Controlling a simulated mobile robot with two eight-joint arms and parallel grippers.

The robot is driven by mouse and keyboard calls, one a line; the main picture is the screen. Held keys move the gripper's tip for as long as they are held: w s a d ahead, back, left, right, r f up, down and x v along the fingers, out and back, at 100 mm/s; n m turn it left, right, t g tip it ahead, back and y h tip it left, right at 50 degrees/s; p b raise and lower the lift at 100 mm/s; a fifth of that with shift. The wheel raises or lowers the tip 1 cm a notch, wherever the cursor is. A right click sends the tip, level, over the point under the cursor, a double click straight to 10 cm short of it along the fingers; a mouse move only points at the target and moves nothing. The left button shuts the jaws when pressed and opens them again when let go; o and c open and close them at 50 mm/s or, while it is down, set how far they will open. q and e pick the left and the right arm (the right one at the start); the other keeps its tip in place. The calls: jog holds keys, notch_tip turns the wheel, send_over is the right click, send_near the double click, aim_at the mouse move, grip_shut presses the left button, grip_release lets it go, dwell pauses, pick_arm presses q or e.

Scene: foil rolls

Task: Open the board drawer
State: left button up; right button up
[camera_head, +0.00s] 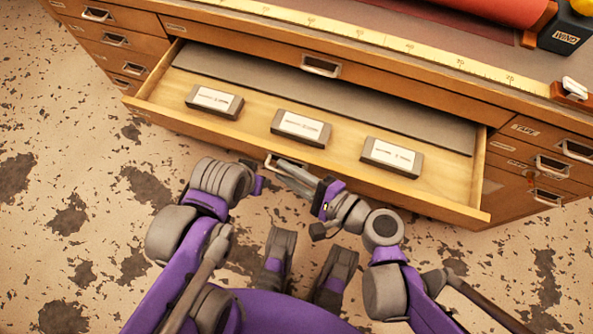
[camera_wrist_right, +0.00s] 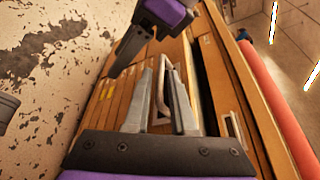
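The wooden board drawer (camera_head: 465,198) stands pulled well out of the cabinet in the head view, its light wooden floor showing. A grey flat board (camera_head: 330,92) lies across its back part. Three dark blocks with white labels (camera_head: 214,100) (camera_head: 301,128) (camera_head: 392,157) sit in a row near its front. My right gripper (camera_head: 290,176) is at the drawer front.
A yellow ruler (camera_head: 400,45) lies along the cabinet top, with a red roll (camera_head: 495,8) and a dark box (camera_head: 570,30) at back right. Shut drawers flank the open one. My base is close to the drawer front; speckled floor (camera_head: 60,180) is clear at left.

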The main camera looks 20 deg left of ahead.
pick_arm(q)
jog(key=shift+s+r+p, duration=0.1)
jog(key=shift+r+p, duration=1.05)
jog(key=shift+r, duration=0.3)
pick_arm(e)
jog(key=v, duration=1.1)
jog(key=shift+f, duration=0.1)
pick_arm(q)
jog(key=shift+r, duration=0.1)
